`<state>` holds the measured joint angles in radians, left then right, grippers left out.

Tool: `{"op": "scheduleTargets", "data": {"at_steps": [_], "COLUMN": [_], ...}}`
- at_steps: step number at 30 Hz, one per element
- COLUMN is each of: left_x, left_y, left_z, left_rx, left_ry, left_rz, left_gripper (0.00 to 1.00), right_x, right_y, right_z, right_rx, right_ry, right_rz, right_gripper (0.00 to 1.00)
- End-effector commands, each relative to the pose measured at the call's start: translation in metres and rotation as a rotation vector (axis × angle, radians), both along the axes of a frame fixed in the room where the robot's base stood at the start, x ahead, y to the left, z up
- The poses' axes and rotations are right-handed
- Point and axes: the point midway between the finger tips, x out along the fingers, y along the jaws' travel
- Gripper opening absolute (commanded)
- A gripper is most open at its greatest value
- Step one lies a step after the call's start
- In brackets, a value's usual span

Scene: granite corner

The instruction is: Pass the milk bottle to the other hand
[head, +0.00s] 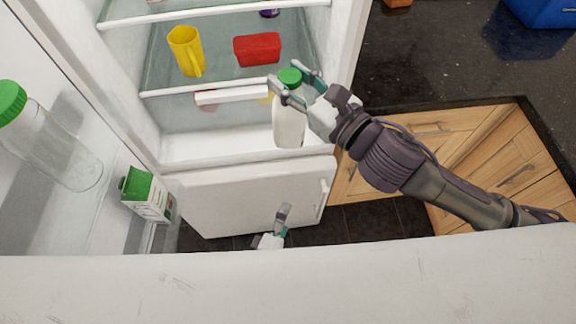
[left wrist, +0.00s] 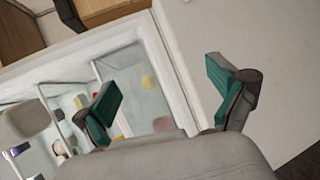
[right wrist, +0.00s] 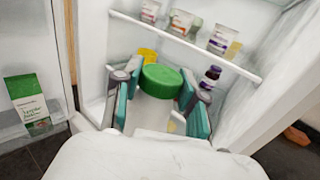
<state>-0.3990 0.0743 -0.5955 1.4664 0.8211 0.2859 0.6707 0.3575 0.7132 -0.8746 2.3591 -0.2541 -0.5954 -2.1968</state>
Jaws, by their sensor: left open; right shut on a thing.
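The milk bottle (head: 289,120) is white with a green cap and hangs roughly upright in front of the open fridge. My right gripper (head: 295,82) is shut on it near the top, just below the cap. In the right wrist view the green cap (right wrist: 161,80) sits between the two teal finger pads. My left gripper (head: 279,227) is low in the head view, below the bottle and in front of the lower fridge door, apart from the bottle. In the left wrist view its fingers (left wrist: 170,95) are spread with nothing between them.
A yellow cup (head: 186,51) and a red container (head: 257,49) stand on a fridge shelf. The open fridge door on the left holds a clear bottle with a green lid (head: 50,145) and a green-white carton (head: 147,195). A dark counter (head: 440,65) lies right.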

Motion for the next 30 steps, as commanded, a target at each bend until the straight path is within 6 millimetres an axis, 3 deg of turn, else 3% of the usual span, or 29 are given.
{"op": "scheduleTargets", "data": {"at_steps": [1,9,12,15,18,23,30], "left_x": [0.005,0.012,0.007,0.002,-0.002,0.003,0.042], "left_y": [-0.010,-0.026,-0.022,-0.016,-0.012,-0.010,-0.016], "left_z": [0.031,0.184,0.228,0.258,0.274,0.283,0.283], "left_rx": [-0.127,-0.893,-1.165,-1.378,-1.506,-1.576,-1.575], "left_ry": [-0.017,0.012,0.062,0.118,0.160,0.181,0.179], "left_rz": [0.045,0.287,0.359,0.414,0.447,0.464,0.463], "left_gripper": [0.96,0.96,0.96,0.96,0.96,0.96,0.96], "right_x": [0.000,0.000,0.000,0.000,0.000,0.000,0.000], "right_y": [0.000,0.000,0.000,0.000,0.000,0.000,0.000], "right_z": [0.002,0.002,0.002,0.002,0.002,0.002,0.002], "right_rx": [0.002,0.002,0.002,0.002,0.002,0.002,0.002], "right_ry": [-0.005,-0.005,-0.005,-0.005,-0.005,-0.005,-0.005], "right_rz": [0.001,0.001,0.001,0.001,0.001,0.001,0.001], "right_gripper": [0.00,0.00,0.00,0.00,0.00,0.00,0.00]}}
